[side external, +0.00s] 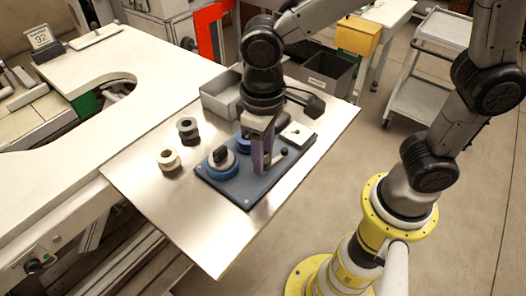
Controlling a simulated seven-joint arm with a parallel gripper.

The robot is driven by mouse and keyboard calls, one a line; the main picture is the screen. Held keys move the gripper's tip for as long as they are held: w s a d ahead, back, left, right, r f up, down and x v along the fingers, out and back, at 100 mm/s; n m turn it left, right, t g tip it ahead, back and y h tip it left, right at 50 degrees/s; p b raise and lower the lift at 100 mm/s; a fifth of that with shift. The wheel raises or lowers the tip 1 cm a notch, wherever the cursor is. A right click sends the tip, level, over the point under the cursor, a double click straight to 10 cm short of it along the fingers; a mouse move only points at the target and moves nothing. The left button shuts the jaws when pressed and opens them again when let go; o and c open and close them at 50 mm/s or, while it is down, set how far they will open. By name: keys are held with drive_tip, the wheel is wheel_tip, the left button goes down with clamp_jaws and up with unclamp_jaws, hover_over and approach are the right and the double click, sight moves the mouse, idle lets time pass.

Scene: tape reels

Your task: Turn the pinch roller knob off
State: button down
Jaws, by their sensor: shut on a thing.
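A dark blue tape-reel plate (232,188) lies on the metal table. At its left is a blue reel with a dark knob-like top (221,157). A second blue round part (244,144) is partly hidden behind my gripper. A small black round knob (284,152) stands near the plate's right edge. My gripper (259,168) points down over the middle of the plate, its purple-grey fingers low on it. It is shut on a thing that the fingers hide. I cannot tell from this view which part is the pinch roller knob.
A grey open box (220,97) is behind. A white square piece (296,133) lies at the plate's back right. The metal table's front (205,230) is clear.

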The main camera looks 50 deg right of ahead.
drive_tip(key=shift+r, duration=0.1)
drive_tip(key=shift+c, duration=2.4)
unclamp_jaws()
wheel_tip(320, 180, up, 14)
